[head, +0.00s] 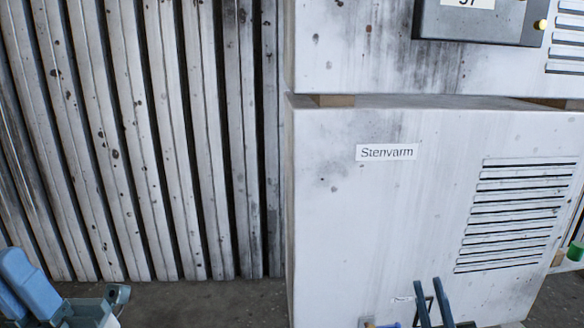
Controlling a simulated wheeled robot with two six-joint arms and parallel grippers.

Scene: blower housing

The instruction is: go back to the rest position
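My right gripper (431,302) is at the bottom edge, right of centre, in front of the lower white housing (390,220) marked "Stenvarm". Its two dark blue fingers point up with a narrow gap between them, and I see nothing held in the gap. Its base is cut off by the picture's edge. My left arm comes in at the bottom left corner, with a blue link and grey-blue parts. The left gripper (98,308) shows only in part there, and its fingers are not clear.
A second white housing (350,45) sits above the lower one on small wooden spacers. It bears a dark grey box (480,22) with a yellow knob. Louvres (515,215) mark the lower housing. A ribbed, stained wall (150,140) fills the left. Bare floor (210,303) shows below it.

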